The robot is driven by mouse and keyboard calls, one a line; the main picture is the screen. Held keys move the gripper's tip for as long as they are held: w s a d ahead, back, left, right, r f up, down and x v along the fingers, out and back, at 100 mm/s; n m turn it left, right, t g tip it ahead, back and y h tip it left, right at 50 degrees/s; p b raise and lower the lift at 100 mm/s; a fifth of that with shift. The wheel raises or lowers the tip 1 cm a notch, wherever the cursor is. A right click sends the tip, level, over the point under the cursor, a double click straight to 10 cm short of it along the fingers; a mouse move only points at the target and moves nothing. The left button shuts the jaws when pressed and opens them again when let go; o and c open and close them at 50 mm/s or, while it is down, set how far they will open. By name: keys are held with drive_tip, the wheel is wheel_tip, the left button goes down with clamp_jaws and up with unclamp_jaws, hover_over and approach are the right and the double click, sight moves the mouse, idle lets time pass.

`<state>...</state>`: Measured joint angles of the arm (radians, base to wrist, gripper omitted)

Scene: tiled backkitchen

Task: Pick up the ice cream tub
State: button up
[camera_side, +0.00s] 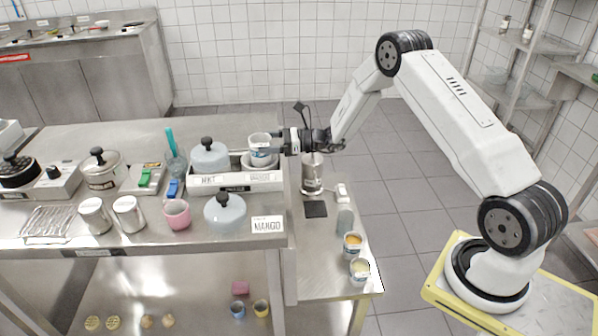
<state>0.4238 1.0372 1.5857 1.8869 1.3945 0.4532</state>
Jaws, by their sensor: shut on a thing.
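A small white and blue ice cream tub (260,146) is at the right end of a white labelled holder (252,183), above a round opening or bowl there. My gripper (277,143) reaches in from the right, level, and is shut on the tub. The tub looks upright. Whether it is clear of the holder is hard to tell. The finger parts behind the tub are hidden.
A domed lid (210,157) with a black knob sits on the holder left of the tub. Another lid (225,212), a pink cup (177,215) and metal cans stand in front. Two more tubs (353,244) (359,270) stand on the lower side table. A metal container (312,173) is below my wrist.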

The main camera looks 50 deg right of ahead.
drive_tip(key=s+a+r, duration=0.1)
drive_tip(key=s+r, duration=0.8)
drive_tip(key=s, duration=0.4)
drive_tip(key=shift+a, duration=0.2)
drive_tip(key=shift+s, duration=0.1)
idle(0.3)
drive_tip(key=a+f+m+t+h, duration=0.3)
drive_tip(key=a+f+h, duration=0.1)
drive_tip(key=a+f, duration=0.2)
drive_tip(key=shift+f, duration=0.35)
drive_tip(key=shift+d+r, duration=0.1)
